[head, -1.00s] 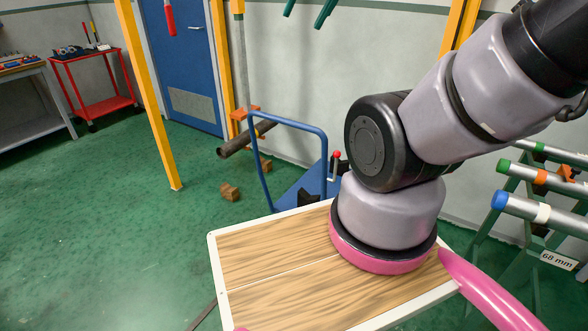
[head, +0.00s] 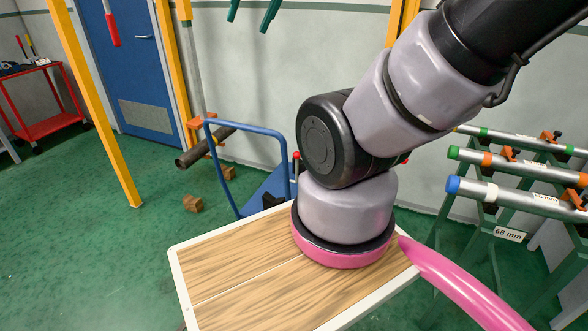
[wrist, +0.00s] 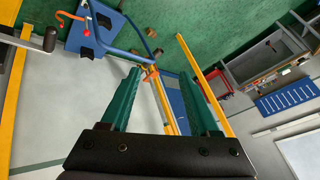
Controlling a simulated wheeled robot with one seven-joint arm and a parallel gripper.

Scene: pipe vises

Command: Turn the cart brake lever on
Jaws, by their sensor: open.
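The blue cart (head: 267,190) stands on the floor beyond my wooden top, its bent blue handle (head: 240,127) raised on the left. A lever with a red knob (head: 297,156) stands up beside my arm, which hides part of the cart. I take this for the brake lever; its setting cannot be told. The wrist view shows the cart's blue deck (wrist: 90,32) at top left with a small red knob (wrist: 87,32). My gripper (wrist: 164,74) is open and empty, its two green fingers apart. Its fingertips (head: 248,24) show at the top of the head view, well above the cart.
A dark pipe (head: 203,148) lies in an orange holder by the yellow posts, left of the cart. A pipe rack (head: 500,235) stands at right. Wooden blocks (head: 193,203) lie on the floor. A red trolley (head: 45,127) stands far left.

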